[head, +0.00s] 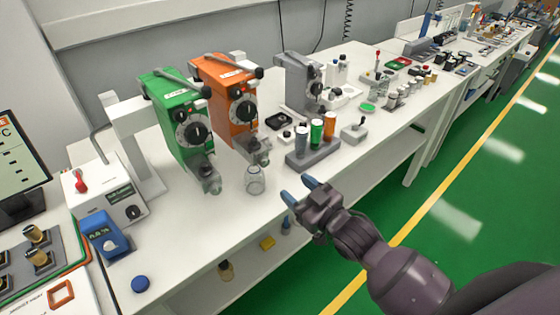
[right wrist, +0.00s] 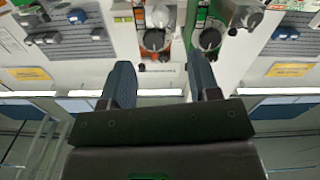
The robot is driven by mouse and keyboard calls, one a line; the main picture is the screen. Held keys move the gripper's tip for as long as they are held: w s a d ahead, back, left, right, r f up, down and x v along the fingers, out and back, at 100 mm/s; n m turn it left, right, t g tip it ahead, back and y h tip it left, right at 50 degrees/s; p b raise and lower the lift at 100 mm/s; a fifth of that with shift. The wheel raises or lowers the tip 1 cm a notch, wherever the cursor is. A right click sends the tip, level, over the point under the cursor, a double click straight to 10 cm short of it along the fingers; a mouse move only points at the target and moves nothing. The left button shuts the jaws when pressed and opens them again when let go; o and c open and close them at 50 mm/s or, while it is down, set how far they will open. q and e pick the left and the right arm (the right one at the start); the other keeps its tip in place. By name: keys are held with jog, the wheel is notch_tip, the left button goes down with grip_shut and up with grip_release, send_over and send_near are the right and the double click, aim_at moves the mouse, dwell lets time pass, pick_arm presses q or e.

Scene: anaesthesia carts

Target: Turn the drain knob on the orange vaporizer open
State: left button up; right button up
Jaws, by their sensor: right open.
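The orange vaporizer (head: 228,95) stands on the white bench between a green vaporizer (head: 176,120) and a grey one (head: 300,82). It has a black round dial on its front and a grey drain fitting (head: 258,150) low at its base. The exact angle of the drain knob is too small to tell. My right gripper (head: 299,188) is open and empty, in front of the bench edge, to the right of and nearer than the orange vaporizer. In the right wrist view, part of the orange vaporizer (right wrist: 156,54) shows beyond the open fingers (right wrist: 160,78). My left gripper is not in view.
A clear glass jar (head: 255,181) stands on the bench before the orange vaporizer. A grey holder (head: 313,154) with coloured bottles and a small grey device (head: 354,132) stand to its right. A blue cap (head: 140,284) lies near the front edge. The bench has a lower shelf.

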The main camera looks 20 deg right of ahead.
aim_at(266, 163)
jog(key=x, duration=0.8)
jog(key=shift+w+a, duration=0.25)
jog(key=shift+w, duration=0.1)
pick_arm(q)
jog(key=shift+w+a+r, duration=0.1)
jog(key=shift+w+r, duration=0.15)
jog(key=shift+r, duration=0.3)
pick_arm(e)
jog(key=shift+x, duration=0.8)
jog(key=shift+f, duration=0.1)
jog(key=c, duration=0.9)
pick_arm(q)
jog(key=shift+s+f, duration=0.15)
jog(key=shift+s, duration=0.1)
pick_arm(e)
jog(key=shift+c, duration=0.2)
